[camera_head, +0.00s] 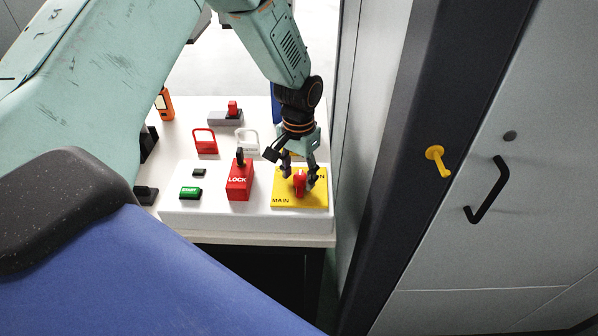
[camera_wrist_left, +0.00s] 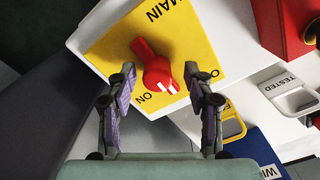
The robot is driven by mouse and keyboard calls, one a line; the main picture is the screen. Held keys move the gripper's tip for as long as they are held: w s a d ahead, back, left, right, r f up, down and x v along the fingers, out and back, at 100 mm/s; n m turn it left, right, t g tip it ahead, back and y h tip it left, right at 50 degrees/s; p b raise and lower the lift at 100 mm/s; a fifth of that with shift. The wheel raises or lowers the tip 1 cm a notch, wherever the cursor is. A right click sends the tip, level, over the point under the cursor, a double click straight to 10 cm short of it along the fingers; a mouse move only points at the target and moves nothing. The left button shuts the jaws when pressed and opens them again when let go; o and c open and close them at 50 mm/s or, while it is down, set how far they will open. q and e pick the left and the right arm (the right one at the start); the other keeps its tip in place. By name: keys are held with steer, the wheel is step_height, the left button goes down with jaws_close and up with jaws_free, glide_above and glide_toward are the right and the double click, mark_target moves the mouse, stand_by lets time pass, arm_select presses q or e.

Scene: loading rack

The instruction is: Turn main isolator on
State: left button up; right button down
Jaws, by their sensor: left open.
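The main isolator is a red rotary handle (camera_head: 299,182) on a yellow plate (camera_head: 284,200) marked MAIN, at the right end of the white panel. In the left wrist view the red handle (camera_wrist_left: 153,66) lies diagonally on the yellow plate (camera_wrist_left: 110,47), with its white-marked end between my fingers, towards the lower right. ON is printed near its lower end. My left gripper (camera_head: 303,182) comes down from above and is open, with one finger on each side of the handle. It shows open in the left wrist view too (camera_wrist_left: 163,92). My right gripper is out of view.
A red LOCK box (camera_head: 239,183) and a green START button (camera_head: 190,192) sit left of the plate on the white panel (camera_head: 240,217). Red (camera_head: 205,141) and white (camera_head: 247,140) tags lie behind. A grey cabinet with a black handle (camera_head: 487,190) and yellow hook (camera_head: 438,160) stands right.

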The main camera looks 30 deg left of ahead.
arm_select(q)
steer(key=shift+d+r, duration=0.1)
steer(key=shift+c, duration=0.2)
steer(key=shift+d+r, duration=0.1)
steer(key=shift+d, duration=0.05)
steer(key=c, duration=0.8)
jaws_close()
